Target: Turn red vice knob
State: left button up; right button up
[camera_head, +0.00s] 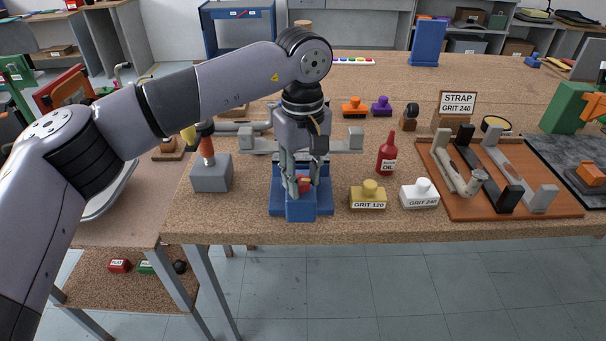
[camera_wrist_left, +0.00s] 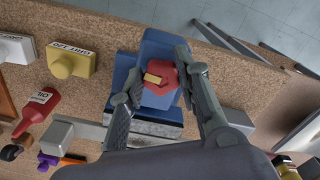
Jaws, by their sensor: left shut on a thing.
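The red vice knob (camera_wrist_left: 161,78) sits on top of the blue vice (camera_wrist_left: 158,45) and has a small yellow mark. In the head view the knob (camera_head: 304,183) is partly hidden between my fingers, and the blue vice (camera_head: 302,208) stands at the table's front edge. My left gripper (camera_head: 303,188) points down over the vice, with its fingers on either side of the knob. In the left wrist view my left gripper (camera_wrist_left: 158,84) is shut on the knob; the right finger touches it, and contact at the left finger is hard to see. My right gripper is not in view.
A yellow GRIT 120 block (camera_head: 369,195), a white GRIT 240 block (camera_head: 419,194) and a red oil bottle (camera_head: 387,156) stand right of the vice. A grey block with a handle (camera_head: 211,174) stands to its left. An orange-brown tray (camera_head: 460,205) lies farther right.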

aim_at(302, 183)
pick_arm(q)
jog(key=shift+s+f, duration=0.25)
jog(key=shift+s, duration=0.05)
jog(key=shift+c, duration=0.2)
jog(key=o, duration=1.2)
jog(key=shift+a+r, duration=0.1)
jog(key=shift+r, duration=0.15)
jog(key=shift+w, duration=0.1)
jog(key=shift+r, duration=0.3)
notch_tip(302, 183, up, 11)
jog(key=shift+r, duration=0.2)
